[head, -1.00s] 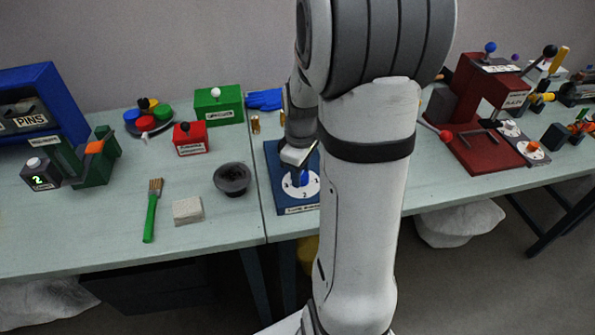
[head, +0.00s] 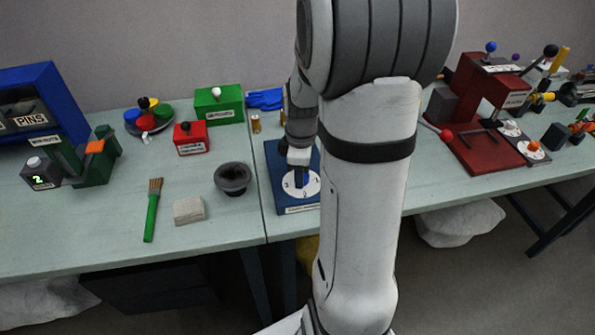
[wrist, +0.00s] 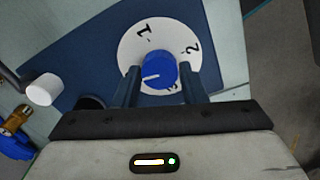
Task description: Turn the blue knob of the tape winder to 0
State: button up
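The blue knob (wrist: 158,72) of the tape winder (head: 278,180) stands on a white dial (wrist: 143,52) in the wrist view. The numbers 1 and 2 are clear; a 3 is partly covered. I see no 0; the left finger hides part of the dial there. The knob's white mark points left and slightly down, toward that finger. My gripper (wrist: 158,82) has one finger on each side of the knob, with no clear gap, and appears shut on it. In the head view, my gripper (head: 300,165) is over the dial and partly hides the knob.
A black bowl (head: 232,178) stands just left of the winder. In the wrist view, a white-ended lever (wrist: 42,89) is at left. A red press (head: 475,140) stands at right.

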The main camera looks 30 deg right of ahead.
jog(key=shift+o, duration=0.6)
jog(key=m, duration=0.9)
jog(key=shift+w+d, duration=0.1)
jog(key=m, duration=0.9)
jog(key=shift+d, duration=0.1)
